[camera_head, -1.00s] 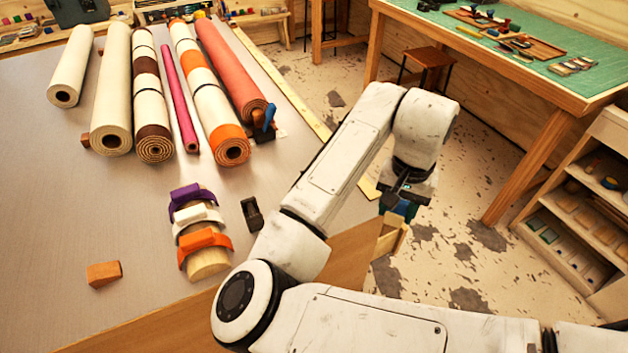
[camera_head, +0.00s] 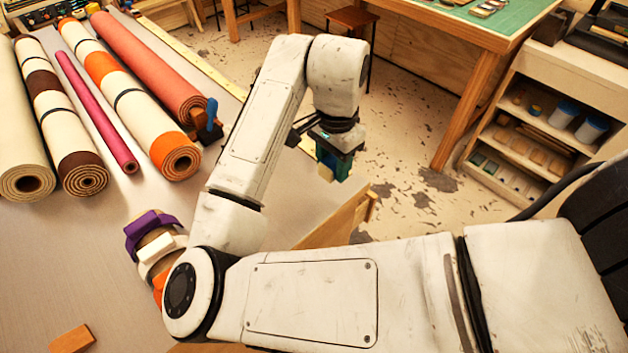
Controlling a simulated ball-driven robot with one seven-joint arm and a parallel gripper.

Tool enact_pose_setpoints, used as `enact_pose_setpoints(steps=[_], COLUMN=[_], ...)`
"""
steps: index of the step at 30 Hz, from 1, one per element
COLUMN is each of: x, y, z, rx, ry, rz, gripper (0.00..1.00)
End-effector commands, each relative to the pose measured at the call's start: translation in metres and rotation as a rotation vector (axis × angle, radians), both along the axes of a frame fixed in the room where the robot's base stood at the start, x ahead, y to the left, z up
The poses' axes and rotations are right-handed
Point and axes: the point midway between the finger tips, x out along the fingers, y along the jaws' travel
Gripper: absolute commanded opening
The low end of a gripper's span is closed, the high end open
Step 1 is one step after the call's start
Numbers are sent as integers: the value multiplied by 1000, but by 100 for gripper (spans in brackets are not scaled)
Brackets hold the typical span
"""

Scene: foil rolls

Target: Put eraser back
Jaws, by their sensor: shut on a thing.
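The block points downward and is clear of the table. The fingers hide part of it.
Several rolls, among them an orange-red roll (camera_head: 150,60), lie on the table (camera_head: 60,260). Colored straps (camera_head: 150,225) and a wooden block (camera_head: 72,340) are nearer. A shelf unit (camera_head: 540,75) and green-topped workbench (camera_head: 490,45) stand right, with bare floor (camera_head: 420,195) between.

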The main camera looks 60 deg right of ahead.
Motion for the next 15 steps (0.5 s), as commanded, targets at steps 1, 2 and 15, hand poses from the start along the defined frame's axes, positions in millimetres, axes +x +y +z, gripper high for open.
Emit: enact_pose_setpoints(steps=[1, 2, 15], x=[8, 11, 35], y=[4, 4, 12], z=[-8, -12, -53], rx=[2, 2, 1], ry=[1, 2, 2], rz=[6, 5, 2], gripper=[16, 16, 16])
